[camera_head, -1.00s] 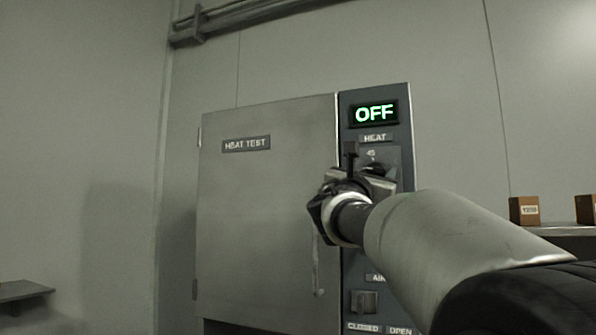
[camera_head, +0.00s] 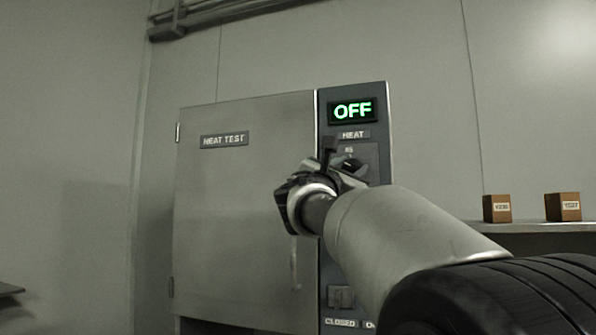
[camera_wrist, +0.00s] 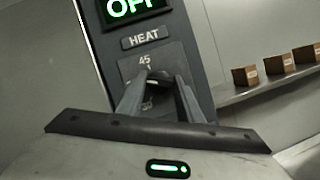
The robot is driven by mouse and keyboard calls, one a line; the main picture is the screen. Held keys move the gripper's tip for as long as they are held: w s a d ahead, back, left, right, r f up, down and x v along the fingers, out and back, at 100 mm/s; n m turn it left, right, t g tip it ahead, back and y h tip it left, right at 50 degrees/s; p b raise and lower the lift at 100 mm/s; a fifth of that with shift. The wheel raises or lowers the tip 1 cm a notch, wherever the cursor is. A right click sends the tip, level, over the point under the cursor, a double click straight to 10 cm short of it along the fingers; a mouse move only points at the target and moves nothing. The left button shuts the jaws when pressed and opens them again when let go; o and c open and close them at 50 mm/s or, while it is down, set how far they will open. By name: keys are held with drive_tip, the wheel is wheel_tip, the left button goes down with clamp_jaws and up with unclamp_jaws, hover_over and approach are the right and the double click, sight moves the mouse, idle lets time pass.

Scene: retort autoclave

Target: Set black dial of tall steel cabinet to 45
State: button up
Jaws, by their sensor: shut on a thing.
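The tall steel cabinet (camera_head: 245,190) stands ahead with its door closed and a "HEAT TEST" label on it. Its dark control panel (camera_head: 376,108) has a green display (camera_head: 353,111) reading "OFF" above a "HEAT" label. The black dial (camera_wrist: 152,82) sits below that label, under the mark "45" in the wrist view, and is mostly hidden by my fingers. My gripper (camera_wrist: 158,88) is shut on the dial, one finger on each side. In the head view my gripper (camera_head: 345,170) covers the dial. The dial's exact setting cannot be read.
A lower knob (camera_head: 341,297) sits on the panel above the "CLOSED" label. The door handle (camera_head: 295,262) hangs left of the panel. Small brown boxes (camera_head: 497,208) stand on a shelf (camera_head: 540,226) at the right. A pipe runs along the wall above.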

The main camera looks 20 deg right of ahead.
drive_tip(key=m+g, duration=0.1)
drive_tip(key=m, duration=0.2)
drive_tip(key=m+g+h, duration=0.1)
drive_tip(key=m+g, duration=0.1)
drive_tip(key=m, duration=0.2)
drive_tip(key=shift+w+a+r+p, duration=0.1)
drive_tip(key=shift+r+p, duration=0.05)
drive_tip(key=shift+p, duration=0.15)
drive_tip(key=shift+m+g+p, duration=0.75)
drive_tip(key=shift+m+g, duration=0.25)
drive_tip(key=shift+m, duration=1.5)
drive_tip(key=o, duration=1.1)
drive_tip(key=shift+a, duration=0.1)
drive_tip(key=b+v, duration=0.1)
drive_tip(key=v, duration=1)
drive_tip(key=b+v, duration=0.1)
drive_tip(key=v, duration=0.5)
drive_tip(key=shift+s+a+r+b, duration=0.1)
drive_tip(key=shift+s+r+b, duration=0.1)
drive_tip(key=shift+r+b, duration=0.15)
